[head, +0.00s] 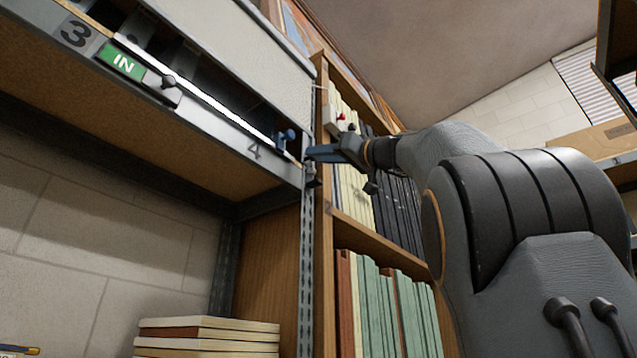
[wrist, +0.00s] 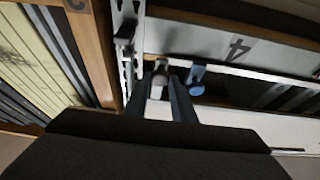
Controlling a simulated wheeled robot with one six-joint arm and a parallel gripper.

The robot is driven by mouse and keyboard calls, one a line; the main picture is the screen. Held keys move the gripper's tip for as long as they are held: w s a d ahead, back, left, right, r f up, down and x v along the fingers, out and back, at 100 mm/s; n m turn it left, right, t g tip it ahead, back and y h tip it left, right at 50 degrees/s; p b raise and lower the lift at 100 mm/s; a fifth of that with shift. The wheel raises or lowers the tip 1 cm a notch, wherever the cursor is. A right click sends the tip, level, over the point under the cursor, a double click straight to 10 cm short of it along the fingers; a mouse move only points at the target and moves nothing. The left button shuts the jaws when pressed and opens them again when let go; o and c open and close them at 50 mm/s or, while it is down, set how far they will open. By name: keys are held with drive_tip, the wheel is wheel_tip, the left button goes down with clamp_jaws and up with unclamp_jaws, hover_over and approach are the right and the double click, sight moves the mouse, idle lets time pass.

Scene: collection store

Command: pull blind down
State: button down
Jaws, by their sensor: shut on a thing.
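The blind (head: 250,52) appears to be the pale grey panel above the shelf bay, with a dark gap between its lower edge and the shelf front. It also seems to show in the wrist view (wrist: 262,124). My gripper (head: 318,153) is at the right end of the bay, beside the metal upright. In the wrist view, my gripper (wrist: 166,84) has its fingers closed around a small pale piece (wrist: 162,70). Whether this piece is joined to the blind cannot be told. A blue knob (head: 287,138) sits just beside the fingers, also in the wrist view (wrist: 197,78).
A perforated upright (head: 308,230) and a wooden bookcase (head: 325,200) stand close to my gripper. Stacked books (head: 207,335) lie below.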

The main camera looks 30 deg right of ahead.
drive_tip(key=shift+f+b, duration=1)
drive_tip(key=shift+f, duration=0.05)
drive_tip(key=c, duration=1.5)
unclamp_jaws()
drive_tip(key=shift+s+d, duration=0.1)
drive_tip(key=b+v, duration=0.2)
drive_tip(key=v, duration=0.5)
drive_tip(key=shift+s+d+f, duration=0.15)
drive_tip(key=shift+s, duration=0.1)
